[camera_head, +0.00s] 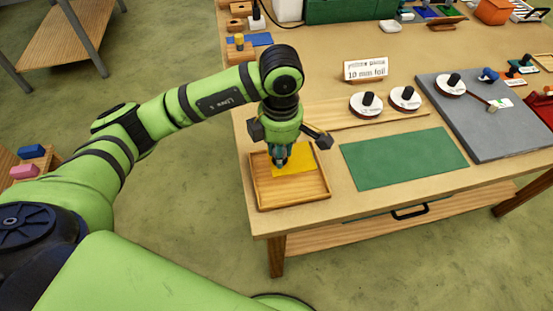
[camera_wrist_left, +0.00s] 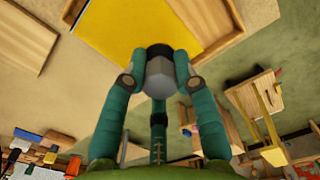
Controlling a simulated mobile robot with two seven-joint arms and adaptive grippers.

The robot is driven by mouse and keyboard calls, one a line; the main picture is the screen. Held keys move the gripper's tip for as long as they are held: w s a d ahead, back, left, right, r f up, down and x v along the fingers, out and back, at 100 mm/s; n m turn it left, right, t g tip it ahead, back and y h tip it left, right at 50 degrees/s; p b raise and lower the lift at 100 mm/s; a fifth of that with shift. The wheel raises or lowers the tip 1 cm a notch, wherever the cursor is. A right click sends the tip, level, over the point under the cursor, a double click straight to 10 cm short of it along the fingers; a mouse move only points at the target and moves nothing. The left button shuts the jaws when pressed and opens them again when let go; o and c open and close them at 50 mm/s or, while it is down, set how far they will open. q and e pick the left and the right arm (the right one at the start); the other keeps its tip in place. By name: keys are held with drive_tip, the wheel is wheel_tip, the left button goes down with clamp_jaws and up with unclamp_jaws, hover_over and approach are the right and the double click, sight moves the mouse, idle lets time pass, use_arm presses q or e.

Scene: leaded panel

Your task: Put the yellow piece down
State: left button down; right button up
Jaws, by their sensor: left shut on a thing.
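The yellow piece (camera_head: 299,160) is a flat plate, seen over the wooden tray (camera_head: 293,202) at the table's near left corner. My left gripper (camera_head: 280,160) points down over the tray, and its fingers hide part of the piece. In the left wrist view, the gripper (camera_wrist_left: 160,75) is shut on a grey and black knob at the yellow piece (camera_wrist_left: 125,25). The tray (camera_wrist_left: 205,18) shows beside the piece there. I cannot tell whether the piece touches the tray floor or hangs just above it. My right gripper is out of view.
A green mat (camera_head: 405,158) lies right of the tray. Behind it are two white discs with black knobs (camera_head: 366,104) (camera_head: 405,97) and a small sign (camera_head: 366,69). A grey slab (camera_head: 480,120) with several items lies further right. The table edge is close to the tray.

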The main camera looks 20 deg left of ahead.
use_arm(q)
drive_tip(key=shift+s+a+f, duration=0.15)
drive_tip(key=shift+s+f, duration=0.25)
drive_tip(key=shift+s, duration=0.3)
wheel_tip(320, 180, down, 3)
drive_tip(key=shift+f+p, duration=0.1)
drive_tip(key=shift+p, duration=0.85)
drive_tip(key=shift+f, duration=0.45)
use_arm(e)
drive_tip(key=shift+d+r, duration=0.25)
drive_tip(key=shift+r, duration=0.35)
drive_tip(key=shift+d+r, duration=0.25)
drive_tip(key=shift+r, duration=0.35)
use_arm(q)
drive_tip(key=shift+f, duration=0.1)
drive_tip(key=c, duration=1)
unclamp_jaws()
drive_tip(key=shift+o, duration=0.2)
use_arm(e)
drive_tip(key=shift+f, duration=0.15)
